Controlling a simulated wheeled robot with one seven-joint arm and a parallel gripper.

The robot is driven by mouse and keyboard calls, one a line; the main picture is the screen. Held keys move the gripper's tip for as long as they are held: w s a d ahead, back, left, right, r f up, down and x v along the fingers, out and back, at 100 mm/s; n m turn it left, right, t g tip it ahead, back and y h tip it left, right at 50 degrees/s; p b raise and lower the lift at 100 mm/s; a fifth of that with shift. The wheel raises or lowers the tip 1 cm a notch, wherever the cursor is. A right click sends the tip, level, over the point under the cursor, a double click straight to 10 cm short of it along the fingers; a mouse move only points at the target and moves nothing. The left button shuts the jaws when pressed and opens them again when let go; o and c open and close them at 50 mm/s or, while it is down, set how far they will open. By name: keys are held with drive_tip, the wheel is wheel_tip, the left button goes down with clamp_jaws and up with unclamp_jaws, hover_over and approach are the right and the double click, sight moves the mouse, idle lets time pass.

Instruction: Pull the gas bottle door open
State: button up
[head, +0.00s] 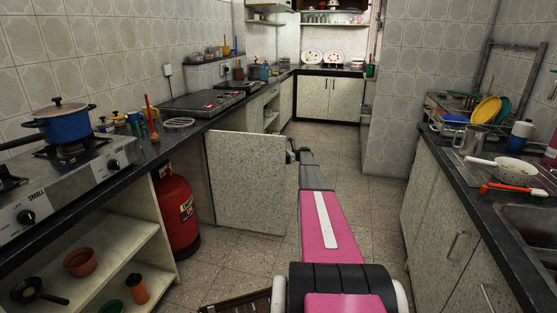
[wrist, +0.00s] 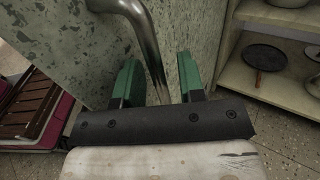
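The gas bottle door (head: 245,180), a pale speckled panel, stands swung out from under the left counter in the head view. The red gas bottle (head: 178,212) shows in the opened compartment beside it. My gripper (head: 292,155) is at the door's right edge, small and partly hidden there by my arm. In the wrist view, the green fingers of my gripper (wrist: 158,75) are apart. The curved metal door handle (wrist: 151,45) passes between them, with a gap visible on each side. The door surface (wrist: 75,45) fills the area behind the handle.
Open shelves (head: 95,255) with pots and a pan stand at lower left. The left counter holds a stove with a blue pot (head: 65,122). The right counter (head: 480,205) bounds the aisle.

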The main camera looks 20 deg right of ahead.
drive_tip(key=shift+d, duration=0.1)
drive_tip(key=d, duration=0.7)
drive_tip(key=shift+d, duration=0.15)
idle(0.3)
